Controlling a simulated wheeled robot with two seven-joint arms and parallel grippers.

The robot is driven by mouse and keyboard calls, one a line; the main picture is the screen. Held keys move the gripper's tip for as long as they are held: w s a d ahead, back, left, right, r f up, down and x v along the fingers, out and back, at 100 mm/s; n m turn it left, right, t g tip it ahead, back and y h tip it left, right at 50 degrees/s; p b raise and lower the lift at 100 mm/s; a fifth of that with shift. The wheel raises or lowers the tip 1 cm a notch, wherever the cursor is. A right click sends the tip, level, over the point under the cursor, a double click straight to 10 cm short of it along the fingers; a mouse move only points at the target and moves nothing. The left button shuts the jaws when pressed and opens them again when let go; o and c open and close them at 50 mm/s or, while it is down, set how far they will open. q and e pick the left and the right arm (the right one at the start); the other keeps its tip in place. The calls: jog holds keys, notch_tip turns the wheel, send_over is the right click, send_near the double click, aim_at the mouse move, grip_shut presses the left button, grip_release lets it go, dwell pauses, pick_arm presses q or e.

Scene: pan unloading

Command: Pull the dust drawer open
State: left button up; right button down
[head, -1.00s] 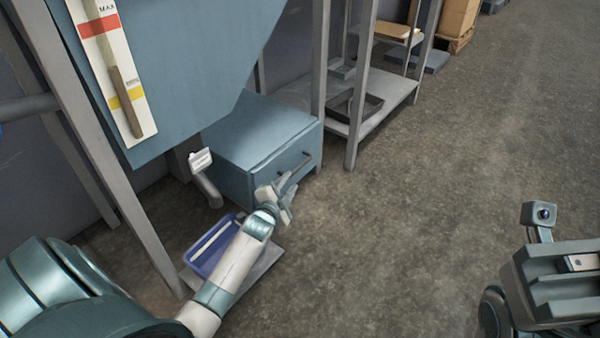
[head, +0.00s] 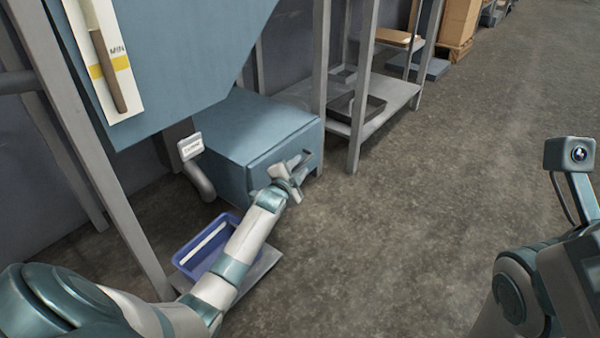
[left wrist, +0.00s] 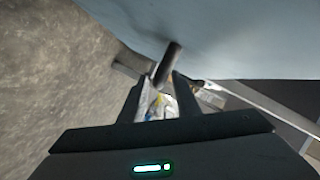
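The dust drawer (head: 256,177) is the front of a blue-grey box low under the hopper, and it looks shut. My left gripper (head: 300,178) is at the drawer front, over its handle, which it mostly hides in the head view. In the left wrist view the dark handle bar (left wrist: 169,64) stands at the opening between the two fingers of my left gripper (left wrist: 159,100). The fingers are apart; whether they touch the bar I cannot tell. Of my right arm only the wrist part and its camera show at the right edge; its fingers are out of view.
A blue tray (head: 184,262) with a white stick lies on the floor plate left of my left forearm. A steel frame leg (head: 320,60) stands close by the box's right side. A low shelf (head: 402,93) is behind. The floor (head: 400,240) in front is clear.

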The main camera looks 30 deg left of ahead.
pick_arm(q)
jog(key=shift+w+a+f+b, duration=0.15)
jog(key=shift+w+a+b, duration=0.05)
jog(key=shift+w+b, duration=0.4)
jog(key=shift+w, duration=0.1)
jog(key=shift+c, duration=0.5)
grip_shut()
jog(key=shift+d, duration=0.1)
